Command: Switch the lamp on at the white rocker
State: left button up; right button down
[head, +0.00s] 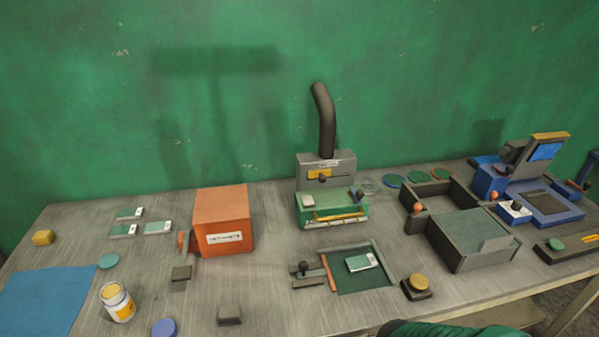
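A small white plate with a dark knob (515,210) sits at the left front of a blue machine (551,203) on the right of the bench. It may be the white rocker, but it is too small to tell its position. The blue machine has an upright grey part and a tilted blue screen (546,151). I cannot make out a lamp for certain or whether one is lit. Neither of my grippers is in view. A dark green rounded part at the bottom edge, right of the middle, looks like my own arm.
A grey machine with a black pipe (326,120) stands at the back middle. An orange box (222,220) is left of it. A dark walled bin (470,240) stands left of the blue machine. A jar (117,303) and blue mat (45,300) are at left.

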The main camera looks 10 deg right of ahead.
aim_at(307, 200)
jog(key=i+j, duration=0.1)
jog(key=i, duration=0.75)
